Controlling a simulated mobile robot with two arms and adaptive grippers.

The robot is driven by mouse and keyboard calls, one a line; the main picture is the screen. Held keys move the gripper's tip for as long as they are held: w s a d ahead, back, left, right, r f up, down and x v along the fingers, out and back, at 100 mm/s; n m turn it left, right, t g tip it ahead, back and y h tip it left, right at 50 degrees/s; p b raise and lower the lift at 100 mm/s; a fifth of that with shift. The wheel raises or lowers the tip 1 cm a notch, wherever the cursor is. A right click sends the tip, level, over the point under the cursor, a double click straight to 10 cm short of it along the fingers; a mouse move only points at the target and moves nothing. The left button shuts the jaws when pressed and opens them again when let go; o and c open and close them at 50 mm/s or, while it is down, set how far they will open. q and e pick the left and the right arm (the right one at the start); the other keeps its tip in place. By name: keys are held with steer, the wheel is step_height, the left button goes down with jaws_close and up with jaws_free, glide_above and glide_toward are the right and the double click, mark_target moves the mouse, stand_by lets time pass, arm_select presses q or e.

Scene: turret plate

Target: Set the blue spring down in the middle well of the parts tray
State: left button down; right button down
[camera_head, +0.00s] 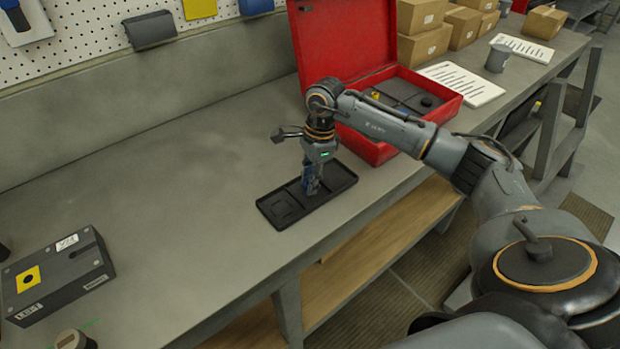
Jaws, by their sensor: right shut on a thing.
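The black parts tray (270,218) lies flat on the workbench near its front edge. Its left well shows a square outline. My right gripper (312,188) points straight down over the middle of the tray. It is shut on the blue spring (308,184), of which only a little blue shows between the fingers. The fingers and the tray's middle well overlap in this view, so I cannot tell whether the spring touches the well floor. My left gripper is not in view.
An open red case (378,152) stands right behind the tray, close to my right arm. A dark block marked LEFT (60,282) sits at the far left. Cardboard boxes (425,45), papers (460,82) and a grey cup (497,58) are at the back right. The bench's middle left is clear.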

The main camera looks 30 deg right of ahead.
steer(key=c, duration=1.1)
jaws_free()
steer(key=shift+r, duration=0.1)
step_height(320, 180, up, 12)
steer(key=d, duration=0.1)
steer(key=shift+s+d, duration=0.15)
steer(key=shift+d, duration=0.25)
